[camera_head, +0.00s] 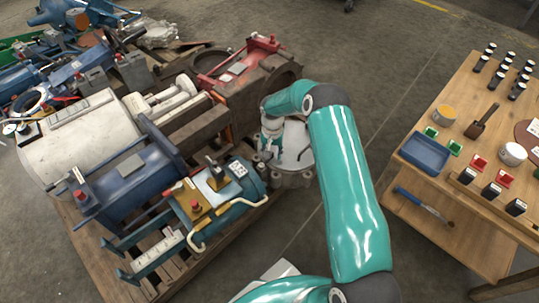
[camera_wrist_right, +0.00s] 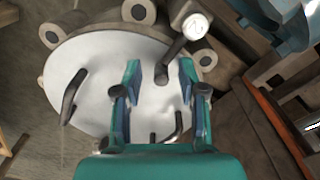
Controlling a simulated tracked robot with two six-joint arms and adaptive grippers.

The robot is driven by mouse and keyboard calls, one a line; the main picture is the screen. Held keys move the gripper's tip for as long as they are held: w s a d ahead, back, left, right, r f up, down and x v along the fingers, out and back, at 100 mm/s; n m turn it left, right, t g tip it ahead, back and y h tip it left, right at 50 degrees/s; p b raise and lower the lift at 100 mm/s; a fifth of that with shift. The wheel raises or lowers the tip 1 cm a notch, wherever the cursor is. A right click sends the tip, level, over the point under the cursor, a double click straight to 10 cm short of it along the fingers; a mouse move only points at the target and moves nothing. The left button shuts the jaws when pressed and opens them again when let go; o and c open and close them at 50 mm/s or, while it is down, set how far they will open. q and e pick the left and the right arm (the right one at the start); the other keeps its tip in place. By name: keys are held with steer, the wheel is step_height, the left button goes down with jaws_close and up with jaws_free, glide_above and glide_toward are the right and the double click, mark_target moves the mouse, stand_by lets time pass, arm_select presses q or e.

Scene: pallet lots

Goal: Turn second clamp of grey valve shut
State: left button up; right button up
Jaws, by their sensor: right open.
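The grey valve (camera_head: 297,138) stands at the pallet's right edge, partly hidden behind my right arm. In the right wrist view its pale round face (camera_wrist_right: 105,62) has bolt lugs around the rim. A dark bent clamp handle (camera_wrist_right: 72,92) is on the left of the face. A second dark handle (camera_wrist_right: 172,48) is at the upper right, just beyond my fingertips. A third (camera_wrist_right: 172,130) is at the lower right, partly hidden by my finger. My left gripper is out of view.
A round gauge (camera_wrist_right: 195,26) sits near the upper-right handle. A blue motor-like unit (camera_head: 228,200), a red housing (camera_head: 258,80) and a white cylinder (camera_head: 75,140) crowd the pallet. A wooden table (camera_head: 455,130) stands right, with open floor between.

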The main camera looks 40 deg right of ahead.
steer(key=shift+w+d+r, duration=0.1)
steer(key=shift+r, duration=0.45)
step_height(320, 180, up, 11)
steer(key=shift+f, duration=0.15)
stand_by(0.4)
